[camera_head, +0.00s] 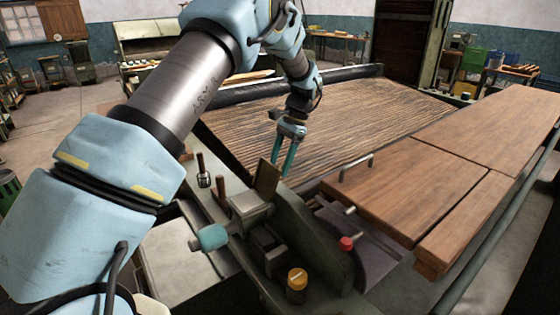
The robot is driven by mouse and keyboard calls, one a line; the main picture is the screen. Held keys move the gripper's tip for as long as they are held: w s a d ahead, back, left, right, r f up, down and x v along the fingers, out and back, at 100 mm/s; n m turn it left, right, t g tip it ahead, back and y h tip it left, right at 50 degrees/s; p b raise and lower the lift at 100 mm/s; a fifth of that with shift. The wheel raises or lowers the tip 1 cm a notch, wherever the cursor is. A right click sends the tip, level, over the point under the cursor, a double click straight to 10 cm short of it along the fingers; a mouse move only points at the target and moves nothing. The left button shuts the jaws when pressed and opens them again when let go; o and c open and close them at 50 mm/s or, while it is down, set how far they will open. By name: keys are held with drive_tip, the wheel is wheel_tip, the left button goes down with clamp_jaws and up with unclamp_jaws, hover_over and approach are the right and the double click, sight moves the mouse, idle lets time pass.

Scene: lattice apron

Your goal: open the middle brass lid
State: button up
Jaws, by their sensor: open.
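My gripper (283,168) hangs at the end of my arm, its two teal fingers pointing down and apart, with nothing visible between them. It is over the near edge of the slatted lattice apron (340,118). A dull brass-brown plate (267,179) stands steeply tilted just left of and below the fingertips, behind a grey metal block (250,207). It may be a brass lid, but I cannot tell whether it is the middle one. No row of lids shows clearly. I cannot tell whether the fingers touch the plate.
A teal-handled knob (211,237), an orange-capped knob (296,281) and a red knob (346,243) stick out of the machine nearby. A wooden cover (415,185) with a metal handle (354,168) lies to the right. Open floor shows at the far left.

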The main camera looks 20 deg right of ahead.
clamp_jaws()
idle(0.5)
idle(0.9)
